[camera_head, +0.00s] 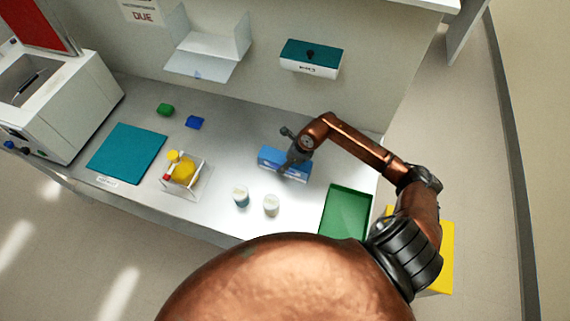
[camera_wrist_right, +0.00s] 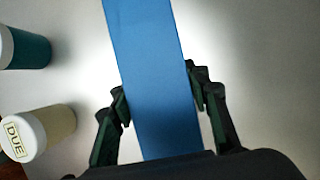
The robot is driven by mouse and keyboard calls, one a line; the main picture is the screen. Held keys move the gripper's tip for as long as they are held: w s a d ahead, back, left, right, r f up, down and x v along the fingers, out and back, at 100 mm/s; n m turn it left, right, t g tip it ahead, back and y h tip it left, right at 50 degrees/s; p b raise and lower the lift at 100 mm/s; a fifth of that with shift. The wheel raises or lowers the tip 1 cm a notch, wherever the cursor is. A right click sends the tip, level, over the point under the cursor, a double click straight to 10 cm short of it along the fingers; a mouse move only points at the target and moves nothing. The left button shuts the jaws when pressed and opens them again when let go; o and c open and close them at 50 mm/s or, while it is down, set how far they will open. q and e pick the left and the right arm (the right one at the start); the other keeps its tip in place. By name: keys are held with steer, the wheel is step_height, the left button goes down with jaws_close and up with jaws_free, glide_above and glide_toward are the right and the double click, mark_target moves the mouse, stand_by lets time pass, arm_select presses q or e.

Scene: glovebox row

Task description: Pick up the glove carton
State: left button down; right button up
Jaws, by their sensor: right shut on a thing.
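The glove carton is a blue box (camera_head: 268,156) on the light bench, right of the middle in the head view. It also shows as a long blue block (camera_wrist_right: 150,70) in the right wrist view. My right gripper (camera_head: 290,168) comes down over the carton. In the right wrist view its two fingers (camera_wrist_right: 159,104) press on the carton's two long sides. It is shut on the carton. I cannot tell whether the carton is clear of the bench. My left gripper is not in view.
Two white-lidded jars (camera_head: 241,197) (camera_head: 271,205) stand in front of the carton. A green tray (camera_head: 347,212) lies to the right, a clear bin with yellow things (camera_head: 181,176) and a teal mat (camera_head: 127,152) to the left. A teal-and-white box (camera_head: 311,58) is on the back wall.

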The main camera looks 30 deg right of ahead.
steer(key=c, duration=0.4)
steer(key=shift+r, duration=0.1)
steer(key=shift+c, duration=0.2)
steer(key=shift+w+r, duration=0.1)
steer(key=shift+r, duration=0.3)
step_height(320, 180, up, 3)
steer(key=shift+d+f, duration=0.15)
steer(key=shift+f, duration=0.05)
steer(key=s+d+r, duration=0.1)
steer(key=r, duration=0.1)
steer(key=s+r, duration=0.1)
steer(key=s, duration=0.1)
steer(key=s+d+r, duration=0.1)
steer(key=r, duration=0.1)
steer(key=shift+s+d+r, duration=0.35)
steer(key=shift+s, duration=0.05)
steer(key=s+d+r, duration=0.3)
steer(key=s+d, duration=0.1)
steer(key=s, duration=0.3)
steer(key=shift+s+r, duration=0.15)
steer(key=shift+r, duration=0.25)
